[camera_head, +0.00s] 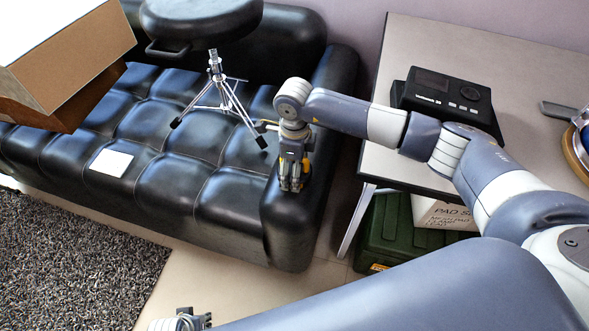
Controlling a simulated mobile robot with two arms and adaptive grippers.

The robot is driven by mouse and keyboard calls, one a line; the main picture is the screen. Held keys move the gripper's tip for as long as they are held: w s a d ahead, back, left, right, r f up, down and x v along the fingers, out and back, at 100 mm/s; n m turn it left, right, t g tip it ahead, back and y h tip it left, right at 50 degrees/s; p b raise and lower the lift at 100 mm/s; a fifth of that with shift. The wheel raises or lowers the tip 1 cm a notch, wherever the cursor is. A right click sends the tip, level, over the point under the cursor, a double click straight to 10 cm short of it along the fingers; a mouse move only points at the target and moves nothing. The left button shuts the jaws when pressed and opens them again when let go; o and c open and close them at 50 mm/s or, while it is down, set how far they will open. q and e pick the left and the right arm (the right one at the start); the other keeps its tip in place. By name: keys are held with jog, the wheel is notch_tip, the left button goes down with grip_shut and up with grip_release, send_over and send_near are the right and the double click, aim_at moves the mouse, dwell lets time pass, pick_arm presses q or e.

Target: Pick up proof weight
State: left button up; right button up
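I cannot make out a proof weight for certain. My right gripper (291,184) points down at the front part of the black sofa's right armrest. It is small and dark against the leather, so I cannot tell whether its fingers are open, shut or touching anything. A part that looks like my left gripper (188,321) shows at the bottom edge, cut off by the frame, with its fingers hidden. A flat white square (111,162) lies on the sofa seat, left of my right gripper.
A black stool with a chrome tripod (217,85) stands on the black sofa (180,185). A cardboard box (75,75) is at upper left. A table (437,45) at right bears a black device (446,95). A green case (398,235) and a labelled box (442,213) sit below it.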

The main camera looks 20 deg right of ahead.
jog(key=c, duration=1.3)
jog(key=shift+r, duration=0.1)
jog(key=shift+c, duration=0.2)
jog(key=shift+w+r, duration=0.1)
jog(key=shift+r, duration=0.05)
